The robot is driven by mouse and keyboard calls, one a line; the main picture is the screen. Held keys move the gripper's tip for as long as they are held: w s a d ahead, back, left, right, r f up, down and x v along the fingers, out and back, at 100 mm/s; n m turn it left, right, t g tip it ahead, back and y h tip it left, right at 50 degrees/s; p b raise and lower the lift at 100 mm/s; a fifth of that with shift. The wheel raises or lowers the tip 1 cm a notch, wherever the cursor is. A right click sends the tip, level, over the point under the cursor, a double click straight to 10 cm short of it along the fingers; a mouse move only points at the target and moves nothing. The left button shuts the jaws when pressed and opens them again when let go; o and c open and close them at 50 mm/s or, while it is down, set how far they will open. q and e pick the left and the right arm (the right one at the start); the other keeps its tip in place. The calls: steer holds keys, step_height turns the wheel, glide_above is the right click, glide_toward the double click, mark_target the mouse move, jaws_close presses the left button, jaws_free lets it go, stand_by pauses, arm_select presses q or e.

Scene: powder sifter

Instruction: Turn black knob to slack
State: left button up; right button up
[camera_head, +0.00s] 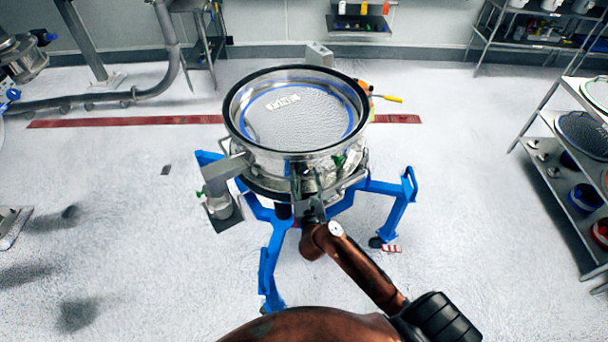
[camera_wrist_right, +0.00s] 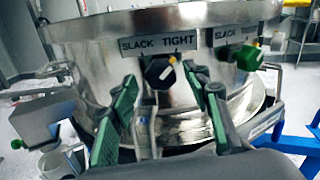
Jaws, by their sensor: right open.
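The powder sifter (camera_head: 300,158) is a round steel drum on blue legs. In the right wrist view, the black knob (camera_wrist_right: 160,73) sits on the drum's side below a SLACK TIGHT label (camera_wrist_right: 158,43). Its yellow and white mark points up and right, toward TIGHT. My right gripper (camera_wrist_right: 159,92) is open, with a green-padded finger on either side of the knob in the picture; contact cannot be told. In the head view, the right gripper (camera_head: 309,188) is at the drum's front, and the black knob cannot be made out. My left gripper is not in view.
A green knob (camera_wrist_right: 249,57) with a similar label is to the right of the black one. A steel outlet (camera_head: 222,175) juts from the drum's left side. Shelves (camera_head: 580,150) stand at the right. The floor around the sifter is mostly clear.

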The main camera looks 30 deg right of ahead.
steer(key=shift+w+d, duration=0.25)
steer(key=shift+w, duration=0.25)
steer(key=c, duration=1.2)
